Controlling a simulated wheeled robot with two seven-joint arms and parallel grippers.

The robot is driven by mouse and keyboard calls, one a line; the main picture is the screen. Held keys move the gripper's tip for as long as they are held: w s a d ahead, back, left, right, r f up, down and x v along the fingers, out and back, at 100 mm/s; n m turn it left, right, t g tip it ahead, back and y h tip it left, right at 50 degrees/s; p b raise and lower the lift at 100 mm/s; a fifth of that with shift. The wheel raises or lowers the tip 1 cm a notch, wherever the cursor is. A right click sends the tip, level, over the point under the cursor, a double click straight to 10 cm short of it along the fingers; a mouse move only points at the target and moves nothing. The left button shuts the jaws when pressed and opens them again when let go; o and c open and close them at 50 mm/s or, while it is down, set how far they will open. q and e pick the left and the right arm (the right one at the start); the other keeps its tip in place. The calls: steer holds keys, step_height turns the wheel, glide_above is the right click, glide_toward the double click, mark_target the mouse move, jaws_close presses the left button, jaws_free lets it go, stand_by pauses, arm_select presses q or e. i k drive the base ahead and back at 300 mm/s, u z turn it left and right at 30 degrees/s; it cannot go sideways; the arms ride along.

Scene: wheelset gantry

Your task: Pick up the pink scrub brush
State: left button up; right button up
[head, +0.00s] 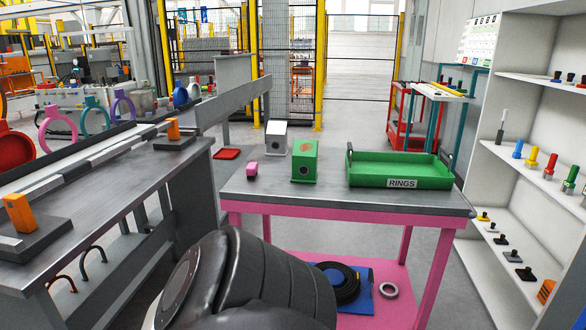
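Neither of my grippers is in view. A dark link of my own arm fills the bottom middle and hides the table's front left part.
The table (330,203) also carries a white box (276,138), a green box (305,160) and a green tray (400,171) labelled RINGS. A grey workbench (100,185) stands left, white shelves (530,130) right. The tabletop's front middle is clear.

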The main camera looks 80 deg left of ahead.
mark_target(251, 170)
steer(key=u, duration=2.5)
